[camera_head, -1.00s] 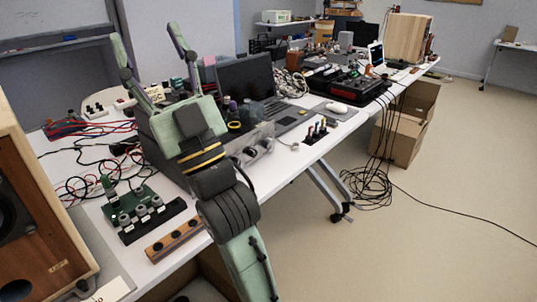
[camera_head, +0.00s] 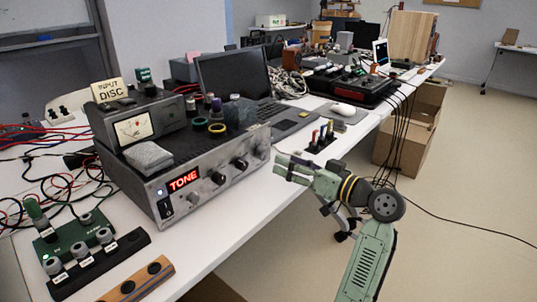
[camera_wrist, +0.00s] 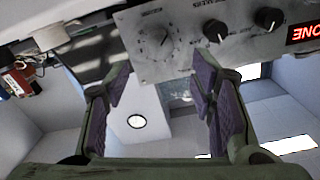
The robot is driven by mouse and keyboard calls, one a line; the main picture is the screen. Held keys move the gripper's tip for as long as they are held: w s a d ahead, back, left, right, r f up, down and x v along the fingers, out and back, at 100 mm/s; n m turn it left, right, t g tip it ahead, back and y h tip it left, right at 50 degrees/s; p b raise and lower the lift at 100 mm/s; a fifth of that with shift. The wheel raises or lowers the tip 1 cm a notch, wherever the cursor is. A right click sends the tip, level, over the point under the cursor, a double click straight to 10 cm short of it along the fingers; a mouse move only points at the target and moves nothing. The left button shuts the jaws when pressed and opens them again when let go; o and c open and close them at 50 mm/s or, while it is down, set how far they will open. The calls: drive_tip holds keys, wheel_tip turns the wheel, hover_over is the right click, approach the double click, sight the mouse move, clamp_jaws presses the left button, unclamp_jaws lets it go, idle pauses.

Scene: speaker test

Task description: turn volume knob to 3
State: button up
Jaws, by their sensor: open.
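A silver amplifier (camera_head: 200,190) with a lit red TONE display (camera_head: 184,180) stands on the table. Its front has black knobs (camera_head: 240,163) and, at the right end, a larger grey knob with a scale around it, clear in the wrist view (camera_wrist: 160,38). The wrist view is upside down and shows the display (camera_wrist: 304,32) and two black knobs (camera_wrist: 215,30) right of the grey one. I cannot read which knob is volume or its setting. My gripper (camera_wrist: 163,72) is open and empty. Its fingers point towards the grey knob's panel, apart from it. My gripper (camera_head: 284,168) is right of the amplifier in the head view.
A meter unit (camera_head: 140,125), a grey block and rings sit on the amplifier. A laptop (camera_head: 235,78) is behind it. Upright coloured plugs (camera_head: 320,138) stand near the table edge beside my arm. A green board (camera_head: 75,240) is front left. The floor at right is mostly clear.

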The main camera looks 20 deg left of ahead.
sight(266, 153)
drive_tip(key=x, duration=0.7)
drive_tip(key=shift+p, duration=0.4)
drive_tip(key=shift+c, duration=0.6)
drive_tip(key=c, duration=1)
